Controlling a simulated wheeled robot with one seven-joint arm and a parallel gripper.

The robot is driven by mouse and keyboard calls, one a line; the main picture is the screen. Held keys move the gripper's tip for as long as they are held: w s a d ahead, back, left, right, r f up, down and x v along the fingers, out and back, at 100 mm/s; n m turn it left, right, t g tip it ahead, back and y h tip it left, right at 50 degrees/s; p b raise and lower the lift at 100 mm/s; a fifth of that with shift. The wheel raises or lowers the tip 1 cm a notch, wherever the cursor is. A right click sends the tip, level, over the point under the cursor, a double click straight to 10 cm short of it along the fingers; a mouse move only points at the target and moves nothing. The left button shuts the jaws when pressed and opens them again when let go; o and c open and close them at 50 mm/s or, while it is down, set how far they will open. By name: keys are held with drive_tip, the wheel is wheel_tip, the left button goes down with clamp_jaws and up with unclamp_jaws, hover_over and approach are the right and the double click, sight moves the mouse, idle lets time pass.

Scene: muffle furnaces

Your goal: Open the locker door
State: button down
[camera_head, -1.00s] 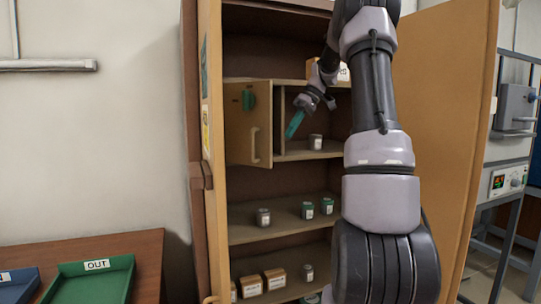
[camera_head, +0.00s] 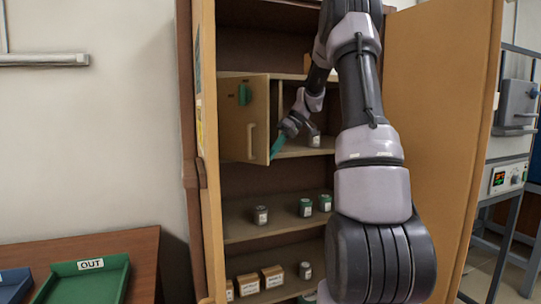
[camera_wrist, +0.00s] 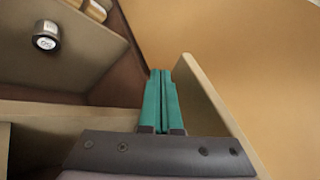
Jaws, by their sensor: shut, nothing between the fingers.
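The locker door (camera_head: 232,115) is a small tan panel inside the tall cabinet. It has a pale bar handle (camera_head: 251,141) and a green fitting (camera_head: 244,94) near its top, and it stands partly open. My gripper (camera_head: 274,150) has its teal fingers shut and empty, tips down at the door's free right edge. In the wrist view the shut fingers (camera_wrist: 162,100) lie just left of the door's edge (camera_wrist: 215,105), on its inner side. Whether they touch it, I cannot tell.
Lower shelves hold several jars and boxes (camera_head: 272,276). The large cabinet door (camera_head: 440,130) stands open at right. A green OUT tray (camera_head: 90,280) is at lower left.

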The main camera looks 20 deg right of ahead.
drive_tip(key=shift+s+a+f, duration=0.1)
drive_tip(key=shift+s+a, duration=0.3)
drive_tip(key=shift+a, duration=0.2)
drive_tip(key=shift+a, duration=0.1)
drive_tip(key=s+a+m+t, duration=0.1)
drive_tip(key=s+a+m, duration=0.1)
drive_tip(key=a, duration=0.3)
drive_tip(key=s+a+m+t, duration=0.1)
drive_tip(key=s+a+m, duration=0.1)
drive_tip(key=s+a, duration=0.3)
drive_tip(key=shift+a+h, duration=0.3)
drive_tip(key=shift+a, duration=0.5)
